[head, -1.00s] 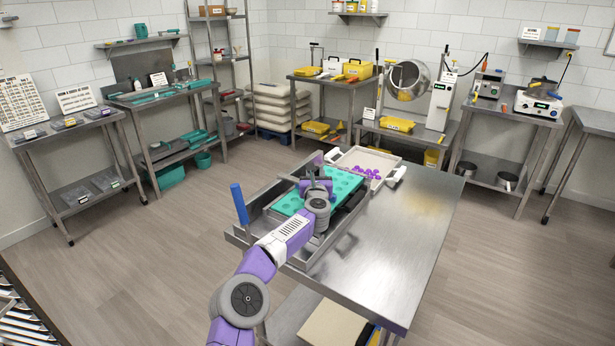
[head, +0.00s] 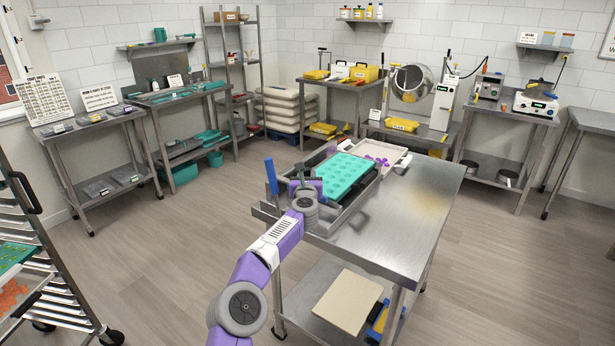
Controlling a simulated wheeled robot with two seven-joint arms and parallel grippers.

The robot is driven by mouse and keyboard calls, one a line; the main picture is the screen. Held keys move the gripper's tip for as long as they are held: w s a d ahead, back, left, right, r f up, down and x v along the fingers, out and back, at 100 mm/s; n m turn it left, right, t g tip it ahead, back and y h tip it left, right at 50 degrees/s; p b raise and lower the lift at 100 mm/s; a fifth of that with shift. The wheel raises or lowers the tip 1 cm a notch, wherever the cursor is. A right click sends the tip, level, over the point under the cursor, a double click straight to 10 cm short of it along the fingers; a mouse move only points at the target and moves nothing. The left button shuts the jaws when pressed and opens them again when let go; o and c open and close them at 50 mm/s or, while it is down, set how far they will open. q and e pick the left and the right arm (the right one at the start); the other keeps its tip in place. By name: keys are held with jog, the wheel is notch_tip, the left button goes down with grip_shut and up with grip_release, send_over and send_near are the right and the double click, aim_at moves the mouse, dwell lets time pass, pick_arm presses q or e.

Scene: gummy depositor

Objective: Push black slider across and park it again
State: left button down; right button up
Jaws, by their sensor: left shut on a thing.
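My left gripper (head: 305,186) is over the near left end of the metal depositor frame (head: 266,211), beside the upright blue lever (head: 271,176). It is shut on the black slider, of which little shows; the fingers and wrist hide most of it. The teal mould (head: 348,174) with rows of round cavities lies in the frame, to the right of the gripper, with its top uncovered. My right gripper is not in view.
The frame sits on a steel table (head: 415,205) whose right half is clear. A pale tray (head: 372,152) with purple gummies stands behind the mould. A wheeled rack (head: 50,270) stands at the left. A beige board (head: 347,300) lies on the lower shelf.

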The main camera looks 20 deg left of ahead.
pick_arm(q)
jog(key=shift+f, duration=0.2)
jog(key=c, duration=1.1)
grip_release()
jog(key=shift+s+r, duration=0.1)
jog(key=shift+o, duration=0.7)
jog(key=shift+s, duration=0.1)
jog(key=shift+r, duration=0.1)
jog(key=b+v, duration=0.3)
jog(key=v, duration=0.4)
jog(key=shift+s, duration=0.25)
